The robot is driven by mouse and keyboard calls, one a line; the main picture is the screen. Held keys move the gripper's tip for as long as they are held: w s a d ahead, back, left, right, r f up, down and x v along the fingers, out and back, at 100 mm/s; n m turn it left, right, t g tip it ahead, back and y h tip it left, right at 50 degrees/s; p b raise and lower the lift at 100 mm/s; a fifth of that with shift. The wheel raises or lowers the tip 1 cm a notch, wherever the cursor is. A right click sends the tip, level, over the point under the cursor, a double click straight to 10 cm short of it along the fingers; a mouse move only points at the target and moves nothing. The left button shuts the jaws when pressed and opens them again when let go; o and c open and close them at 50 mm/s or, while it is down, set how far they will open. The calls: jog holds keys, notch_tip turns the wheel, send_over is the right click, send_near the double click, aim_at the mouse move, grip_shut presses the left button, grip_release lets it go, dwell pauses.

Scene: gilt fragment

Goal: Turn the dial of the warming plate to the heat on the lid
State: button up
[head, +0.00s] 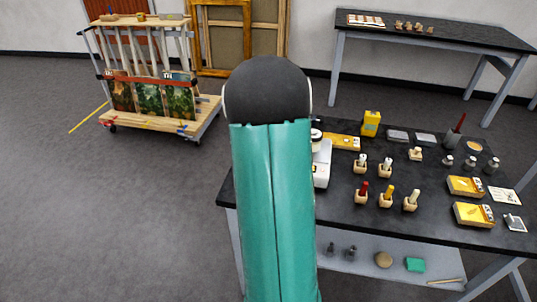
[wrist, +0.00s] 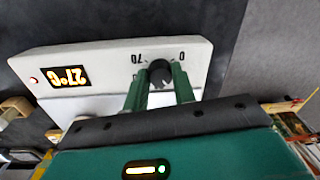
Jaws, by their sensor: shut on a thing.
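My gripper (wrist: 160,86) is shut on the dial, one green finger on each side. The dial's pointer is not clear to me. In the head view my arm covers most of the warming plate (head: 322,168) and all of my gripper. I cannot make out a heat written on any lid.
The dark table (head: 340,212) holds several small bottles in wooden blocks (head: 386,198), yellow boxes (head: 466,186) and a yellow container (head: 371,123). A lower shelf (head: 345,265) carries small items. A wheeled rack (head: 150,100) stands at the back left. The floor at the left is clear.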

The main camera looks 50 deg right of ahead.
jog(key=m, duration=0.4)
jog(key=shift+w, duration=0.1)
jog(key=shift+m, duration=1.8)
jog(key=shift+h, duration=0.3)
jog(key=o, duration=0.7)
jog(key=shift+r, duration=0.1)
notch_tip(320, 180, up, 14)
jog(key=s, duration=0.1)
jog(key=shift+a, duration=0.15)
